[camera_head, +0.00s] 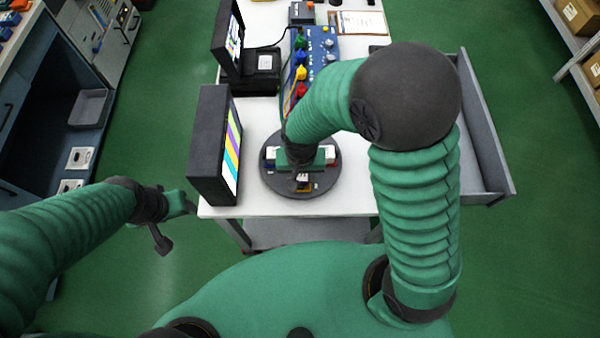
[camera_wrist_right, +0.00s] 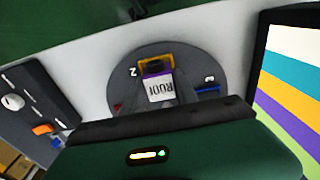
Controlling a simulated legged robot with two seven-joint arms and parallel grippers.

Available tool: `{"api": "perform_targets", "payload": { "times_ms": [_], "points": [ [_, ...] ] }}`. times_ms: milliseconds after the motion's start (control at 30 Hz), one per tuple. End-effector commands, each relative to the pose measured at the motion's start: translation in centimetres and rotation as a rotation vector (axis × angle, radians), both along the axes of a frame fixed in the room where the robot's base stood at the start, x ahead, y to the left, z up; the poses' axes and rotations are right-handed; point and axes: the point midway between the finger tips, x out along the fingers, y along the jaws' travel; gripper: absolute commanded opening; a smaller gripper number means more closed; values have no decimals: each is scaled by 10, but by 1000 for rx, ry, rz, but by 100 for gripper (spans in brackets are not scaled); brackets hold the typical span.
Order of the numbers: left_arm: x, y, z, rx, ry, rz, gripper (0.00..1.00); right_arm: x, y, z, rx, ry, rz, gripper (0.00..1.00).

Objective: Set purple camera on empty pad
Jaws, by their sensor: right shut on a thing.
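The purple camera, a small block with a purple band, a yellow end and a white label (camera_wrist_right: 158,82), is at the front part of a round dark turntable (camera_wrist_right: 206,66). In the head view the camera (camera_head: 303,183) shows just in front of my right gripper (camera_head: 302,170), which is shut on it. My fingers are mostly hidden, and I cannot tell whether the camera touches the pad below it. The turntable (camera_head: 270,183) has marked pads; a "2" and a "3" show in the wrist view. My left gripper (camera_head: 178,222) is open and empty, left of the table.
A striped monitor (camera_head: 213,145) stands just left of the turntable. A blue panel (camera_head: 322,45) with coloured knobs is behind it. Red (camera_wrist_right: 117,106) and blue (camera_wrist_right: 207,88) parts sit on the turntable's sides. An open grey drawer (camera_head: 482,130) juts out at right.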

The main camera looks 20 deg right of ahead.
Motion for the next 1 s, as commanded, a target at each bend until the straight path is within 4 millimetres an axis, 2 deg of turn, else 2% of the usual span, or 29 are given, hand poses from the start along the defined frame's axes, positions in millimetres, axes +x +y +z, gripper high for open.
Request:
{"api": "perform_targets", "payload": {
  "times_ms": [300,333,500,833,933,1000],
  "points": [
    [0,0,-5,0,0,0,58,0,0,-7,0,-1,0,0],
    [0,0,-4,0,0,0,58,0,0,-7,0,-1,0,37],
    [0,0,-4,0,0,0,58,0,0,-6,0,0,0,60],
    [0,0,-3,0,0,0,58,0,0,-5,0,0,0,61],
    [0,0,-2,0,0,0,58,1,1,6,1,-3,0,61],
    [0,0,0,0,0,0,58,0,1,21,1,-6,1,61]
  ]
}}
